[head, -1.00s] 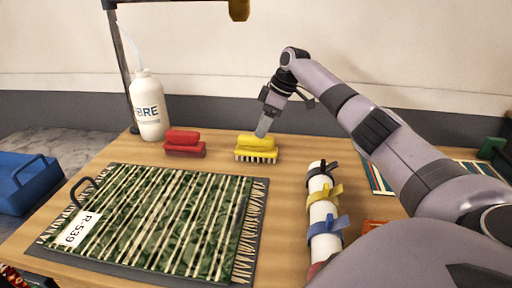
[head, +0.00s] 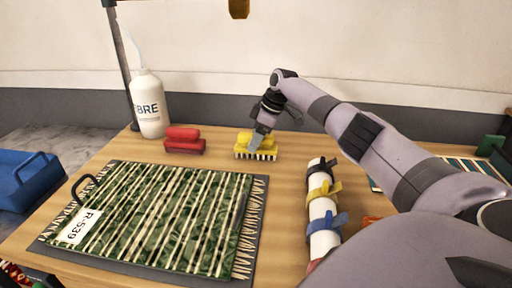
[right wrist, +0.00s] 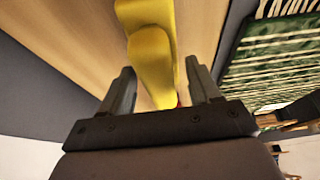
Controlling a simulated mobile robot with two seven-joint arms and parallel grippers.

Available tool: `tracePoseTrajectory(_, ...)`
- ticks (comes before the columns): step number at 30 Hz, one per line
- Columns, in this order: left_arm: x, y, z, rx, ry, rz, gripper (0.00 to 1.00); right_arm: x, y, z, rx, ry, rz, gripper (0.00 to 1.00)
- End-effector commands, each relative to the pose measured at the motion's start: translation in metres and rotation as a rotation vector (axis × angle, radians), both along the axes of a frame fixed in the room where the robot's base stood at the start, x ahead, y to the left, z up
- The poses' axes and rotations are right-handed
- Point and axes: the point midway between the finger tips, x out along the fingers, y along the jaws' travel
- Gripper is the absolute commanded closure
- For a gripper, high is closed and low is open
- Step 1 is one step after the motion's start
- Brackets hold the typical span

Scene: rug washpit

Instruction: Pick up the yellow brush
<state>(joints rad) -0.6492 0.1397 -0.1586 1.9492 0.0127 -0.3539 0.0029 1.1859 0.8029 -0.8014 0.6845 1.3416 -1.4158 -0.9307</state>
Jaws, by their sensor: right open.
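The yellow brush (head: 243,147) stands bristles-down on the wooden table, toward the back, just right of a red brush (head: 183,141). My right gripper (head: 257,141) is at the brush from above, its fingers in front of the right part of the yellow handle. In the right wrist view the yellow brush (right wrist: 152,55) runs up between the two open fingers of the gripper (right wrist: 160,92). The fingers stand on either side of the handle, with a gap on each side. My left gripper is not in view.
A green striped rug on a dark board (head: 262,222) fills the front left of the table. A white bottle (head: 150,105) stands at the back left. A white roll with coloured straps (head: 321,205) lies right of the rug. A blue crate (head: 20,190) is at far left.

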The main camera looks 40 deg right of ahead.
Motion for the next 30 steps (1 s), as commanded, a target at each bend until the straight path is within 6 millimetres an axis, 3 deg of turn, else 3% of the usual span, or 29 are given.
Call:
tracePoseTrajectory(15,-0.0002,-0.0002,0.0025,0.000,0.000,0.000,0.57,0.0000,0.0000,-0.0040,0.000,0.000,0.000,0.38)
tracePoseTrajectory(16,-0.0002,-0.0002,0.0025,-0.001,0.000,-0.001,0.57,0.0000,0.0000,-0.0040,0.000,0.000,0.000,0.42)
tracePoseTrajectory(20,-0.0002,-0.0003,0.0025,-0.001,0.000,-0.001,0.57,0.0000,0.0000,-0.0040,0.000,0.000,0.000,0.84)
tracePoseTrajectory(21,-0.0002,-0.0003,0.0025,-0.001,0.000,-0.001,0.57,0.0001,0.0001,-0.0040,0.000,0.000,0.000,0.88)
tracePoseTrajectory(30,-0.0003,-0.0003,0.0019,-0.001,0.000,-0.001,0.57,0.0003,0.0001,-0.0029,0.000,-0.001,0.000,0.88)
